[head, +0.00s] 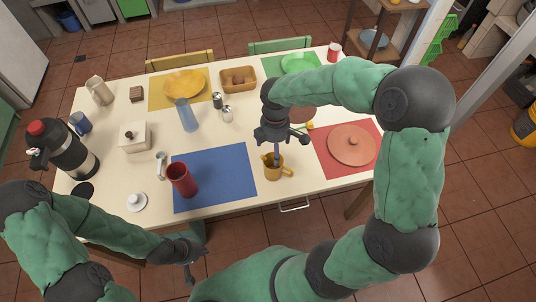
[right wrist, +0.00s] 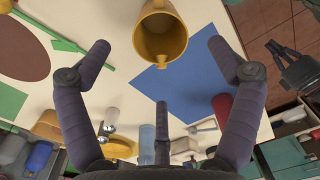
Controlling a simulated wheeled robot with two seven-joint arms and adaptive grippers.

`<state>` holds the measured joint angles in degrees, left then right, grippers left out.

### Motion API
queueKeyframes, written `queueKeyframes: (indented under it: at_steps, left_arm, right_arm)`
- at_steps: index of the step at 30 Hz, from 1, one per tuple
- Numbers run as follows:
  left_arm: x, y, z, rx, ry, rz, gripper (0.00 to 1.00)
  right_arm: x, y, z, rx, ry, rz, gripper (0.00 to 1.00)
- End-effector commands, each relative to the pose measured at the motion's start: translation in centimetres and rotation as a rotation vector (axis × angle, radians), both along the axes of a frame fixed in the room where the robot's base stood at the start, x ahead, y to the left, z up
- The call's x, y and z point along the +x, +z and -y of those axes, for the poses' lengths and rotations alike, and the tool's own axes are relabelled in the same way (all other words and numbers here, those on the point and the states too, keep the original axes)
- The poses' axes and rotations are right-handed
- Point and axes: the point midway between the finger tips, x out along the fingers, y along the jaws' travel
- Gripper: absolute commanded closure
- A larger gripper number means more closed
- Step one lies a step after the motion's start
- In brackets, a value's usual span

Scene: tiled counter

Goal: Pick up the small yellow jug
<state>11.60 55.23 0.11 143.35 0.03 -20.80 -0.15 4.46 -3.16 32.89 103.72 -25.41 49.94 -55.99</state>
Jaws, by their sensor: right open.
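The small yellow jug (head: 273,168) stands upright near the table's front edge, just right of the blue mat (head: 215,177), its handle to the right. In the right wrist view the yellow jug (right wrist: 160,35) shows its open mouth, top centre. My right gripper (head: 276,145) is above the jug and points down; in the right wrist view its fingers (right wrist: 160,48) are spread wide, with nothing held. My left gripper (head: 190,265) hangs low, in front of the table edge and away from the jug; whether its jaws are open is unclear.
A red cup (head: 182,180) stands on the blue mat's left part. A blue glass (head: 186,115) and shakers (head: 218,100) stand farther back. A black flask (head: 62,150) is at the left.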

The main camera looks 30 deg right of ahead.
Motion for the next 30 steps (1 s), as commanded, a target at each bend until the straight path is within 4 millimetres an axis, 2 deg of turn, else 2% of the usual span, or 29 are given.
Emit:
queueKeyframes:
  at_steps: [5,15,22,30]
  left_arm:
    - [-0.1,-0.2,0.0,-0.001,-0.001,-0.003,1.0]
    - [-0.1,-1.8,0.0,-0.001,-0.001,-0.003,1.0]
    - [-0.1,-2.4,0.0,0.0,-0.001,-0.002,1.0]
    - [-0.1,-4.3,0.0,0.0,-0.001,-0.002,1.0]
  right_arm:
    - [-0.1,-0.3,0.1,-0.004,0.007,-0.003,0.08]
    - [-0.3,-5.0,0.1,-0.004,0.006,-0.004,0.08]
    - [-0.4,-6.3,0.0,-0.004,0.006,-0.001,0.08]
    - [-0.9,-10.0,-0.1,-0.003,0.005,-0.003,0.08]
